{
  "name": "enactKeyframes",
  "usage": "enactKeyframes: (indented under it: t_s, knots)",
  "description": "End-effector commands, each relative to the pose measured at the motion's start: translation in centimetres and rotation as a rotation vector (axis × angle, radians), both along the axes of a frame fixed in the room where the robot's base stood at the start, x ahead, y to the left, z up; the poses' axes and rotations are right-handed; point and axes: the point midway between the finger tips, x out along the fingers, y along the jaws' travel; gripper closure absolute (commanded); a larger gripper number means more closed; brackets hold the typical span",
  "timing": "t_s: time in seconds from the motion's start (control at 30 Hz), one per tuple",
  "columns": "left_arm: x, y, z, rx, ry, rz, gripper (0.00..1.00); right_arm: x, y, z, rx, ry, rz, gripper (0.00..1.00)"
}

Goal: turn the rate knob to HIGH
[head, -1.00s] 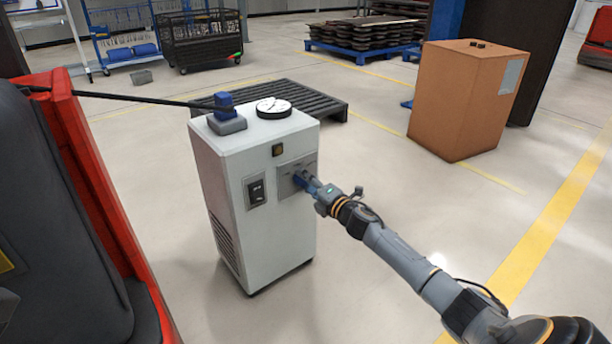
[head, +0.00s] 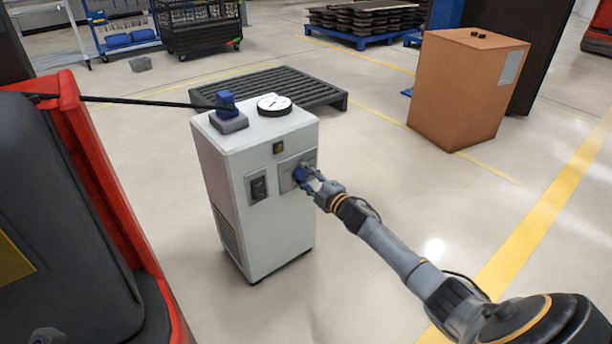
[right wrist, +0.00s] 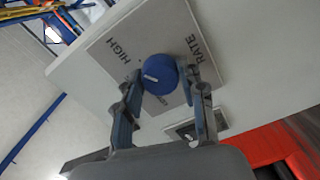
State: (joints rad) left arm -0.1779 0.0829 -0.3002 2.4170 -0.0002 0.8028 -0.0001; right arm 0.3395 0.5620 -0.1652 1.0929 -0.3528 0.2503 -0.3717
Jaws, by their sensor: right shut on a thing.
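The blue rate knob (head: 301,175) sits on a grey plate (head: 286,181) on the front of a white cabinet (head: 252,190). In the right wrist view the round knob (right wrist: 161,74) lies between the fingers of my right gripper (right wrist: 163,92), which is shut on it. A short white mark shows on the left part of the knob's face. The word HIGH (right wrist: 123,47) is printed to its upper left and RATE (right wrist: 193,48) to its upper right; another label is partly hidden. In the head view my right gripper (head: 308,181) is at the plate. My left gripper is not in view.
A gauge (head: 273,105) and a blue-topped grey fitting (head: 228,120) with a black cable are on the cabinet. A red and black machine (head: 90,170) stands at left, a brown box (head: 465,90) at right.

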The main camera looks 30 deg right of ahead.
Motion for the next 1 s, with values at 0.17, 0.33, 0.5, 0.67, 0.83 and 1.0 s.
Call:
enactKeyframes:
  t_s: [0.17, 0.33, 0.5, 0.67, 0.83, 1.0]
  knots:
    - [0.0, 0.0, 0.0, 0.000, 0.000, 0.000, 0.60, 0.0, -0.1, 0.0, 0.009, 0.001, -0.002, 0.92]
    - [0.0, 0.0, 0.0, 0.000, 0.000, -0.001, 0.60, 0.0, -0.1, 0.0, 0.009, 0.001, -0.002, 0.92]
    - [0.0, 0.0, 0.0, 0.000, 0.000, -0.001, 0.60, 0.0, -0.1, 0.0, 0.008, 0.001, -0.002, 0.37]
    - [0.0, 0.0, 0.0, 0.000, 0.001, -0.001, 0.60, 0.0, 0.0, 0.0, 0.007, 0.001, -0.001, 0.37]
    - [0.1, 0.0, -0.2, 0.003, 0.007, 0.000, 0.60, -0.2, 0.0, -0.1, 0.006, 0.001, -0.001, 0.37]
    - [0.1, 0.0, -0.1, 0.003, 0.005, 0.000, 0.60, -1.8, -0.1, -0.2, 0.005, 0.002, 0.001, 0.37]
